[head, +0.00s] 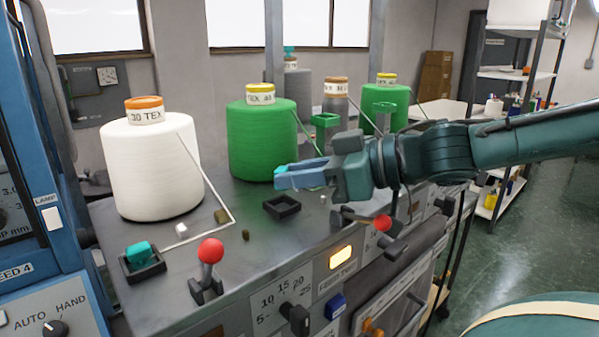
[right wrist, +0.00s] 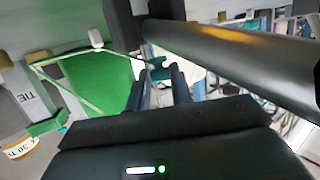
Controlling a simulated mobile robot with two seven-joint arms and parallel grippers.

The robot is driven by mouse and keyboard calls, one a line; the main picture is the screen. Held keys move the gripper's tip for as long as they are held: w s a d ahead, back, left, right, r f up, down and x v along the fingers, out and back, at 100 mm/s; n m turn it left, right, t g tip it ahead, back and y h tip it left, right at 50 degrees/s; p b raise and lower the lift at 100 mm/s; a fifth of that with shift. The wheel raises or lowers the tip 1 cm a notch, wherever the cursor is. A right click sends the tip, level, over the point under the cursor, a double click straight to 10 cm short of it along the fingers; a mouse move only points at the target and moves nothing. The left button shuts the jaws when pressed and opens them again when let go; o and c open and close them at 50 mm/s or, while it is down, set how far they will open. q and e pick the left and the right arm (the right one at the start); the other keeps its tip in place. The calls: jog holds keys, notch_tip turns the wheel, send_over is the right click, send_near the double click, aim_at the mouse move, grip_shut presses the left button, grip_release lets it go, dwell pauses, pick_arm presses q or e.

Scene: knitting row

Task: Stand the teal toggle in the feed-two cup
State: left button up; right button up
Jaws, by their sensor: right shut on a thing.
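My right gripper (head: 284,178) comes in from the right and is shut on a small teal toggle (head: 279,171). The toggle also shows between the fingertips in the right wrist view (right wrist: 160,71); most of it is hidden by the fingers in the head view. The gripper is in the air above the machine top, in front of a green yarn cone. A square black cup (head: 281,208) below the fingertips looks empty and lies above the lit panel whose label seems to read feed two. Another teal piece (head: 139,252) sits in a black cup at the left. My left gripper is not in view.
A white cone (head: 152,165) and a green cone (head: 262,138) stand behind the cups. Red-knobbed levers (head: 210,251) rise along the front edge. Small white and brown blocks (head: 221,215) lie on the grey top (head: 262,240) between the two cups.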

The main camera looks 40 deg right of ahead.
pick_arm(q)
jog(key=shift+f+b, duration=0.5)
jog(key=shift+b, duration=0.05)
pick_arm(e)
jog(key=shift+f, duration=0.95)
jog(key=o, duration=0.9)
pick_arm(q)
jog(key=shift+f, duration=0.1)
pick_arm(e)
jog(key=shift+s+d+r, duration=0.1)
jog(key=shift+s+r, duration=0.05)
pick_arm(q)
jog(key=p, duration=0.2)
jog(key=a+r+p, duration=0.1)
jog(key=p, duration=0.1)
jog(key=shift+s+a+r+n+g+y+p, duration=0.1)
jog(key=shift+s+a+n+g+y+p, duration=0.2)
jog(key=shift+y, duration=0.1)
pick_arm(e)
jog(key=v, duration=1.2)
jog(key=shift+s+d, duration=0.25)
jog(key=shift+s, duration=0.05)
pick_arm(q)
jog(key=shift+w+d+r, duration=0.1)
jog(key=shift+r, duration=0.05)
